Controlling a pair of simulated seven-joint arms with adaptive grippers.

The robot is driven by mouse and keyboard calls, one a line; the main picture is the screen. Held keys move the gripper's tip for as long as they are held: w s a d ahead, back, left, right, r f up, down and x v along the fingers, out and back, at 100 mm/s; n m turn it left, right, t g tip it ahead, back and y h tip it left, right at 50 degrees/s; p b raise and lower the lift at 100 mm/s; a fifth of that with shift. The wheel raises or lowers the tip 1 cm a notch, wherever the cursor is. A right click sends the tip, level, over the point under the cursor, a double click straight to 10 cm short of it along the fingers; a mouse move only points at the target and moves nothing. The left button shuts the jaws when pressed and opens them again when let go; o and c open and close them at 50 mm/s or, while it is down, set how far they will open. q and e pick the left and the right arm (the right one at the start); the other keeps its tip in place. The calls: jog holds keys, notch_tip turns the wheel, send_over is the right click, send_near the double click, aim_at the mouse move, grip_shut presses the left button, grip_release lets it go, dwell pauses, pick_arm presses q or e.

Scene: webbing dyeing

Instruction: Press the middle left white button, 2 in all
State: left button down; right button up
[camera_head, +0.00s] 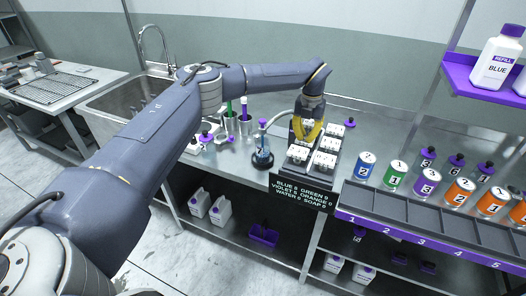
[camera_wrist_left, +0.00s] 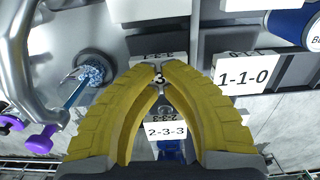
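The dark dispenser block (camera_head: 287,165) carries white buttons in two columns on the steel counter. My left gripper (camera_head: 306,140) has its yellow fingers pointing down over the left column, hiding much of its middle and back. The front left white button (camera_head: 298,154) shows just before the fingers. The right column shows front (camera_head: 323,160), middle (camera_head: 330,144) and back (camera_head: 336,130) buttons. The gripper looks shut and empty. My right gripper is out of view.
A black display (camera_head: 302,193) hangs at the counter front; its digits are too small to read surely. Numbered cans, such as the blue one (camera_head: 364,166), stand right. A sink (camera_head: 125,100) lies at left.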

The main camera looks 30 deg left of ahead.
pick_arm(q)
jog(key=shift+r, duration=2.35)
jog(key=shift+r, duration=0.1)
jog(key=shift+r, duration=2.95)
